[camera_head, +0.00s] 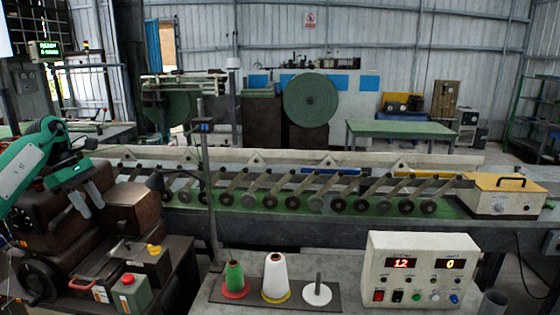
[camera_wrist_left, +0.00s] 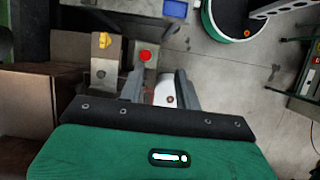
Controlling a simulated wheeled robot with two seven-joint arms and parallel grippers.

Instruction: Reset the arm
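My left arm, green and white, comes in from the left in the head view. My left gripper (camera_head: 88,204) hangs with its fingers down, in front of the brown sewing-machine-like housings (camera_head: 135,203). Its two grey fingers also show in the left wrist view (camera_wrist_left: 158,88), spread apart with nothing visibly held between them. A white part shows beyond the fingers in that view; I cannot tell what it is. My right gripper is in neither view.
A red button (camera_head: 128,279) and yellow knob (camera_head: 154,249) sit on machine boxes below the gripper. Green (camera_head: 234,277) and white (camera_head: 276,275) thread cones stand at the front centre, beside a control box (camera_head: 421,269) reading 12 and 0.

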